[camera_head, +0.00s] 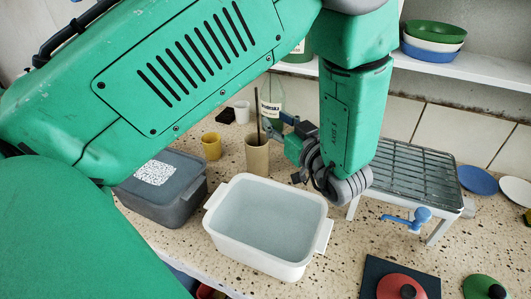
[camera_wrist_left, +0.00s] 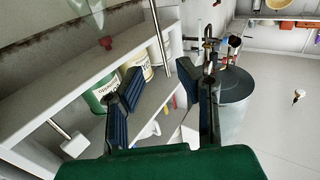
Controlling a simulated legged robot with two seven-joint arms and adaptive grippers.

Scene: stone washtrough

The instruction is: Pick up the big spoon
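A thin dark handle (camera_head: 258,112) stands upright in a beige cylindrical cup (camera_head: 257,157) behind the white tub. Its lower end is hidden in the cup, so I cannot tell for sure that it is the big spoon. My left gripper (camera_head: 271,119) is just right of the handle at about its height, its fingers partly hidden. In the left wrist view, the two dark fingers of this gripper (camera_wrist_left: 166,90) are spread apart. A thin rod shows near them; I cannot tell whether it is the handle. My right gripper is not in view.
A white tub (camera_head: 268,222) stands in front of the cup. A grey lidded box (camera_head: 163,190) and a yellow cup (camera_head: 211,146) are to its left. A bottle (camera_head: 271,98) stands close behind the gripper. A drying rack (camera_head: 413,174) and a blue tap (camera_head: 411,219) are on the right.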

